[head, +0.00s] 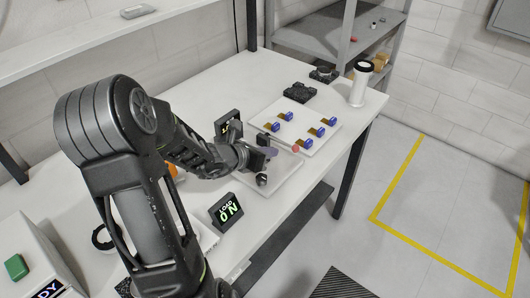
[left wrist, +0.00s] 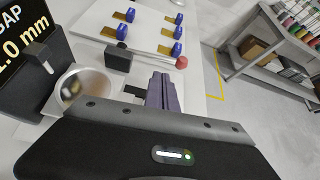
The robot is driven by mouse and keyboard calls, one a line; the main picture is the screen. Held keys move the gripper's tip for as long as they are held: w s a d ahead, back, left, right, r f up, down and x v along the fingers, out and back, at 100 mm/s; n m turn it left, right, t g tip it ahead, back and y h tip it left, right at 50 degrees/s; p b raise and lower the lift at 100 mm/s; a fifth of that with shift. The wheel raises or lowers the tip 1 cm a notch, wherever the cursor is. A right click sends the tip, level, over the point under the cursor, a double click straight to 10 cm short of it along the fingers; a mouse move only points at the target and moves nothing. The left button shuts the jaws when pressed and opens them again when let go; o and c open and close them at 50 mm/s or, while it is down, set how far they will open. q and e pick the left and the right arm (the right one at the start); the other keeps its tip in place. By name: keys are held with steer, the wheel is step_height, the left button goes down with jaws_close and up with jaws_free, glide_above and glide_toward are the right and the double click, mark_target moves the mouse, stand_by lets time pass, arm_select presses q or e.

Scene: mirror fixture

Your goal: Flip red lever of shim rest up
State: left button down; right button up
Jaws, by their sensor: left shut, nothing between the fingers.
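The red ball knob of the lever (head: 295,149) stands just beyond my left gripper's fingertips. In the left wrist view the red knob (left wrist: 181,62) is at the end of a thin bar running left toward a black block (left wrist: 118,58). My left gripper (head: 271,152) is shut and empty over the white fixture plate (head: 268,184). In the left wrist view its purple-grey fingers (left wrist: 163,90) are together, close to the knob; whether they touch it I cannot tell. A round mirror (left wrist: 85,86) sits left of the fingers. My right gripper is not in view.
A white board with several blue-handled clamps (head: 319,131) lies behind the fixture. A load display (head: 226,212) stands in front, and a gap display (left wrist: 28,55) stands at left. A white cylinder (head: 360,84) stands at the table's far right corner.

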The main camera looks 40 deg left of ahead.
mark_target(281, 157)
arm_select(q)
steer(key=x, duration=0.6)
stand_by(0.3)
